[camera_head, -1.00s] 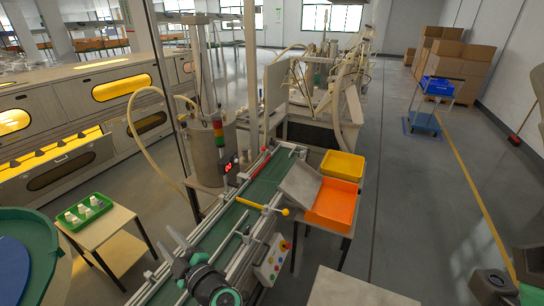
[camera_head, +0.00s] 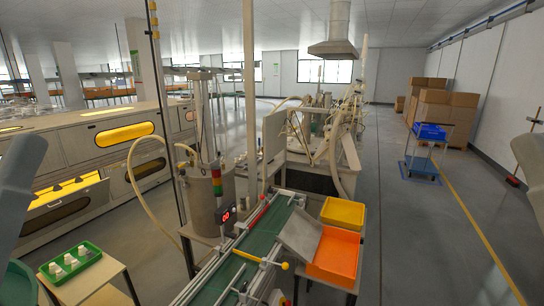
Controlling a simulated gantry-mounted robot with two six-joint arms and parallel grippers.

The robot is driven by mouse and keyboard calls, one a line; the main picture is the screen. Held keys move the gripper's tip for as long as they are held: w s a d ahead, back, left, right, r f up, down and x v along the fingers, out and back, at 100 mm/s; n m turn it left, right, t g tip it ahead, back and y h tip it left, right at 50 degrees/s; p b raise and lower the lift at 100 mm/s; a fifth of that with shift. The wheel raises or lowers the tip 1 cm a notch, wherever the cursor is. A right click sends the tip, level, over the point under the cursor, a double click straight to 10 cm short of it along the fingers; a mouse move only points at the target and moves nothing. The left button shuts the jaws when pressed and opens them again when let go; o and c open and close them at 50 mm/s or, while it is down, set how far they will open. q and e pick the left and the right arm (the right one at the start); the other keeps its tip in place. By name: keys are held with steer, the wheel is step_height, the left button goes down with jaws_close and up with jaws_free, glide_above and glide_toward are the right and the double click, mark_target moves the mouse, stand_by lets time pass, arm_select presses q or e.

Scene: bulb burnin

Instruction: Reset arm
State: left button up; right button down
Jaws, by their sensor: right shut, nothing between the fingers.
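Neither gripper shows its fingers in the head view. A grey rounded piece of my left arm (camera_head: 18,180) stands at the left edge. A similar grey piece of my right arm (camera_head: 532,165) stands at the right edge. Both are cut off by the frame, so their grippers are hidden from me.
The green conveyor (camera_head: 262,236) runs up the middle, with a yellow bin (camera_head: 343,213) and an orange bin (camera_head: 336,257) to its right. A green tray (camera_head: 88,255) with several white pieces sits on a side table at left. A blue-crate cart (camera_head: 430,132) stands farther right.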

step_height(320, 180, up, 30)
steer(key=p, duration=2.9)
steer(key=shift+p, duration=0.35)
steer(key=shift+f, duration=0.2)
